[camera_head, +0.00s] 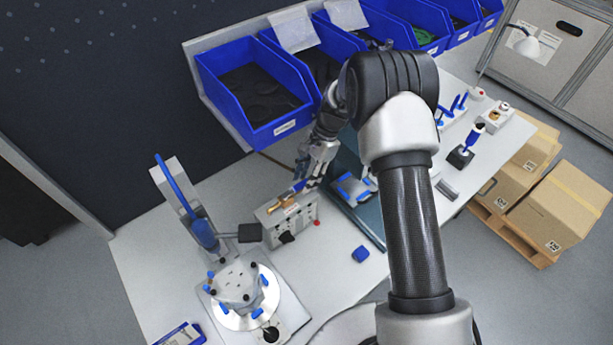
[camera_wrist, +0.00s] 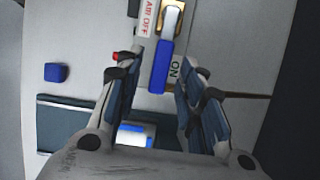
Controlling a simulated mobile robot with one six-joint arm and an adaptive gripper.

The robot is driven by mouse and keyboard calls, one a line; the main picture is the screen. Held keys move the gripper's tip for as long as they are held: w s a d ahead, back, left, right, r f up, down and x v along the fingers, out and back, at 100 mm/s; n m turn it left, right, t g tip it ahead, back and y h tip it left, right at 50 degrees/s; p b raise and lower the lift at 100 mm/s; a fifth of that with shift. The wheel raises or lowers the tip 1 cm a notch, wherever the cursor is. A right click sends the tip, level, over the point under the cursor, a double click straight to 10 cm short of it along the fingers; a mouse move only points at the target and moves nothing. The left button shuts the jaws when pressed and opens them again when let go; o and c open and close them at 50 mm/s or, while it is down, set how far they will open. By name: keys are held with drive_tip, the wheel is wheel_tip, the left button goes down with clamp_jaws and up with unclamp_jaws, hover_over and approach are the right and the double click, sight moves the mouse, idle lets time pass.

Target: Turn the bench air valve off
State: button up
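The air valve is on a light grey box (camera_head: 291,221) on the bench. Its lever has a blue handle (camera_wrist: 159,66) and a pale metal shank (camera_wrist: 171,20). The brass-coloured valve body (camera_head: 282,202) shows on top of the box. In the wrist view the blue handle lies beside the ON label (camera_wrist: 174,72); the AIR OFF label (camera_wrist: 148,17) is nearer the shank. My gripper (camera_wrist: 160,68) is open, its fingers on either side of the blue handle with gaps showing. In the head view my gripper (camera_head: 308,178) is at the box's far end, partly hiding the handle.
A round fixture (camera_head: 240,292) with a machined housing and a blue-handled lever (camera_head: 178,195) stand left of the box. A small blue block (camera_head: 361,254) lies to its right. Blue bins (camera_head: 255,92) line the back.

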drive_tip(key=shift+c, duration=0.2)
clamp_jaws()
idle(0.6)
